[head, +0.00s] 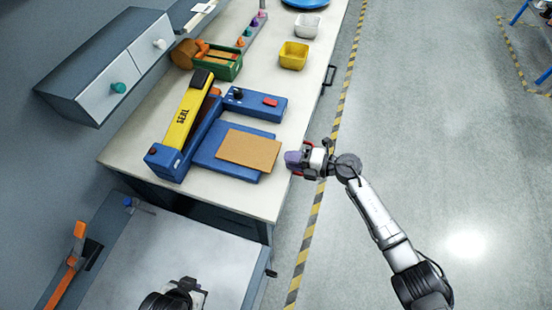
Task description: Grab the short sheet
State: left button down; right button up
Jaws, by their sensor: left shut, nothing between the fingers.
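A brown rectangular sheet (262,151) lies flat on the blue plate (210,153) of a blue-and-yellow sealing machine (184,112) on the workbench. My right gripper (293,160) is beside the bench's right edge, to the right of the sheet and apart from it. A small purple part and red parts show at its tip; I cannot tell whether it is open or holds something. My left gripper (188,287) is low in the view, over the grey surface, shut and empty, away from the sheet.
On the workbench (270,195) stand a green crate (224,66), a yellow bin (293,55) and a white bin (306,25). A wall drawer unit (110,65) overhangs the left. A grey surface (165,245) lies in front. The floor at right is clear.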

aim_at(279, 164)
jog(key=x, duration=0.3)
jog(key=shift+a+b, duration=0.15)
jog(key=shift+b, duration=0.2)
jog(key=shift+w+a, duration=0.1)
jog(key=shift+a, duration=0.3)
jog(key=c, duration=0.3)
jog(key=shift+f, duration=0.1)
grip_shut()
notch_tip(279, 164, up, 3)
jog(key=p, duration=0.2)
jog(key=shift+f+p, duration=0.15)
jog(key=shift+p, duration=0.15)
jog(key=shift+f, duration=0.1)
